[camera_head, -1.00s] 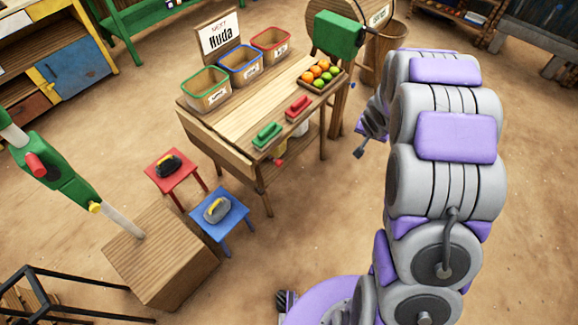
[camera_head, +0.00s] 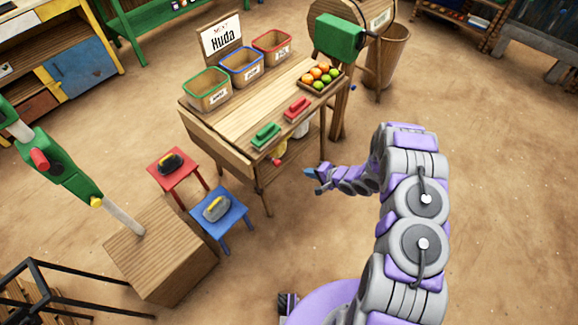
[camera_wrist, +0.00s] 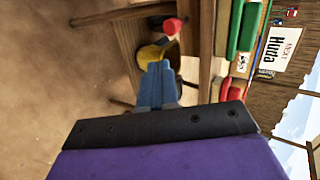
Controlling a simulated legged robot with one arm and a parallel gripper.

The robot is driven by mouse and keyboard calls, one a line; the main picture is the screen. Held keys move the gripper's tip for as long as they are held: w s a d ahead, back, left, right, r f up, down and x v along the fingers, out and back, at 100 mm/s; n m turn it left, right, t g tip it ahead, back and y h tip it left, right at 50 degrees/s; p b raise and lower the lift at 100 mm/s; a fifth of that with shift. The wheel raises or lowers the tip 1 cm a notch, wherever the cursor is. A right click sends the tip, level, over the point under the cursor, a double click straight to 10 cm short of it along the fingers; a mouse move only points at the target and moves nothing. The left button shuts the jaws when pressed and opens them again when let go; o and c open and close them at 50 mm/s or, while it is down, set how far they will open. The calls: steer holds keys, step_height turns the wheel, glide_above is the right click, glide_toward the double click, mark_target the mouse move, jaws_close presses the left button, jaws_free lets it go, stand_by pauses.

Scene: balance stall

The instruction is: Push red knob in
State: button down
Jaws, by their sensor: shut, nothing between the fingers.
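A small red knob (camera_head: 277,161) shows below the table's front edge, next to a yellow part (camera_head: 281,150). It also shows in the wrist view as a red rounded end (camera_wrist: 172,26), beyond a yellow part (camera_wrist: 150,54). Another red knob (camera_head: 39,160) sticks out of a green housing (camera_head: 62,172) on a slanted post at the left. My gripper (camera_head: 308,172) is in front of the table, to the right of the small knob and apart from it. In the wrist view its blue fingers (camera_wrist: 158,66) are together and empty, overlapping the yellow part.
The wooden table (camera_head: 228,115) holds bins, a fruit tray (camera_head: 322,92), a green block (camera_head: 265,135) and a red block (camera_head: 297,107). Red (camera_head: 186,169) and blue (camera_head: 232,214) stools stand at its left front. Floor between table and base is clear.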

mark_target(275, 161)
steer(key=a+r+b+x, duration=0.1)
steer(key=b+x, duration=0.2)
steer(key=x, duration=1)
steer(key=shift+w+a, duration=0.2)
steer(key=shift+w, duration=0.25)
steer(key=shift+r, duration=0.15)
